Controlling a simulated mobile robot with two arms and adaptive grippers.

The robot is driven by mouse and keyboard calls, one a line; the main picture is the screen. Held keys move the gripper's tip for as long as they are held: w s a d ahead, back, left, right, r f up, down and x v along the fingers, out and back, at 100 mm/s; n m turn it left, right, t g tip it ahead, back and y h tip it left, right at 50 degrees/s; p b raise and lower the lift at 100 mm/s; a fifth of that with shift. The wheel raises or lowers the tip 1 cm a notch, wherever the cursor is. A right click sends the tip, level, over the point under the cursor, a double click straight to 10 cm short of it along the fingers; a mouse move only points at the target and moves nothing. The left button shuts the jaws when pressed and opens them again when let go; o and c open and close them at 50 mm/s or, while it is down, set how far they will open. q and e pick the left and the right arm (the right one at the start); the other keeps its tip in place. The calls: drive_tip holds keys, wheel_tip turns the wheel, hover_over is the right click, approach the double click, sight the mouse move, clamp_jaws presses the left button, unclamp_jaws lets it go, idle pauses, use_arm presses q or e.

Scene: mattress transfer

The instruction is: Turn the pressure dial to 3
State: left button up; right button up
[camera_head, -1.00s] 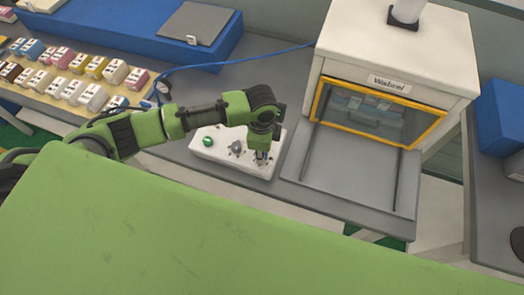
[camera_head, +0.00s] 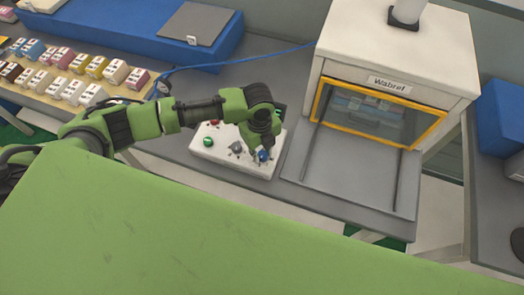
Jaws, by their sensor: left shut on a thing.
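The white control box (camera_head: 232,165) lies on the grey table left of the press. Its top carries a green button (camera_head: 208,141), a red button (camera_head: 214,122), a grey dial (camera_head: 237,147) and a blue dial (camera_head: 263,156) with marks around them. The marks are too small to read, so I cannot tell which dial is for pressure. My left gripper (camera_head: 259,150) points down at the blue dial and is shut on it; the fingers partly hide the dial. My right gripper is out of view.
The white press (camera_head: 405,45) with a yellow-framed window (camera_head: 377,112) stands right of the box, two rails before it. A rack of coloured blocks (camera_head: 75,75) and a blue case (camera_head: 140,30) are at the left. A large green surface (camera_head: 200,235) fills the foreground.

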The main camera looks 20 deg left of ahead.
sight(261, 155)
use_arm(q)
drive_tip(key=shift+m, duration=0.6)
drive_tip(key=o, duration=1.1)
wheel_tip(261, 155, up, 12)
drive_tip(key=shift+s+a, duration=0.15)
